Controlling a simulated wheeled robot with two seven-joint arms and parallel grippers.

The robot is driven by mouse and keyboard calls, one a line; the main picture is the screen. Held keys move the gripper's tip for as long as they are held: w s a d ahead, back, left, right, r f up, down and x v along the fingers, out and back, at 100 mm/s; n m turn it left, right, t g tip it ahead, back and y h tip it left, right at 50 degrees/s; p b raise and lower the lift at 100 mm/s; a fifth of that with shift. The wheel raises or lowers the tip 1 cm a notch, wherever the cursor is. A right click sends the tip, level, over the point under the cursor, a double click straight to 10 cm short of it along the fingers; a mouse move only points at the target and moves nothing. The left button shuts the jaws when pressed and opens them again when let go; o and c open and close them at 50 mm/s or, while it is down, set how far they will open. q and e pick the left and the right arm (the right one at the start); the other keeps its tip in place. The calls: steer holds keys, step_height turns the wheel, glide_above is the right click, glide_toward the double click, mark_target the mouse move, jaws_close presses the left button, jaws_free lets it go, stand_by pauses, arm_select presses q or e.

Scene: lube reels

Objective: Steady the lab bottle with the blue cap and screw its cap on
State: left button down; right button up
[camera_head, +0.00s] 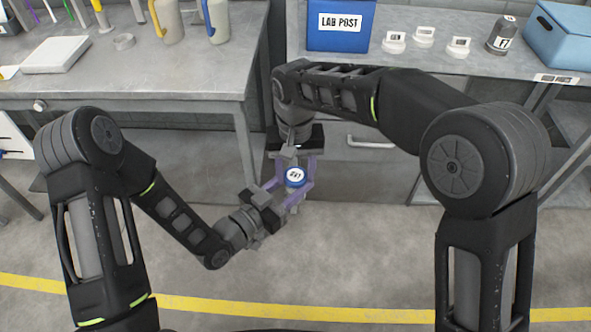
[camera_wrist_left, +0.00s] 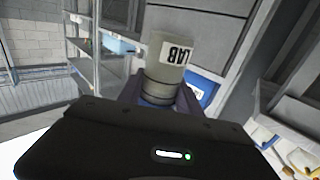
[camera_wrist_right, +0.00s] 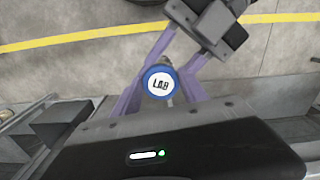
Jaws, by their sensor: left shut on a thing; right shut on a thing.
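The lab bottle (camera_wrist_left: 168,58) is a grey-beige cylinder with a white LAB label, upside down in the left wrist view. Its blue cap (camera_head: 295,177) has a white top label and shows from above in the head view. It also shows in the right wrist view (camera_wrist_right: 159,83). My left gripper (camera_head: 284,194) comes from the lower left and is shut on the bottle, holding it in the air. My right gripper (camera_wrist_right: 160,88) comes from above with its purple fingers on both sides of the cap, shut on it. Cap threads and the exact finger contact are hidden.
A grey bench (camera_head: 190,77) stands at the back left, with jugs on it. A bench at the back right (camera_head: 410,63) carries a blue LAB POST box (camera_head: 340,25), white fittings, a dark bottle (camera_head: 502,36) and a blue bin (camera_head: 562,35). The floor below the grippers is clear.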

steer(key=m, duration=0.6)
steer(key=shift+a, duration=0.25)
steer(key=m, duration=0.6)
steer(key=shift+w+a, duration=0.1)
steer(key=m, duration=0.3)
steer(key=shift+w, duration=0.1)
steer(key=m, duration=0.5)
steer(key=shift+w+m, duration=0.15)
steer(key=shift+m, duration=0.15)
steer(key=m, duration=0.3)
steer(key=shift+w, duration=0.1)
steer(key=m, duration=0.6)
steer(key=shift+w+f, duration=0.1)
steer(key=o, duration=1.3)
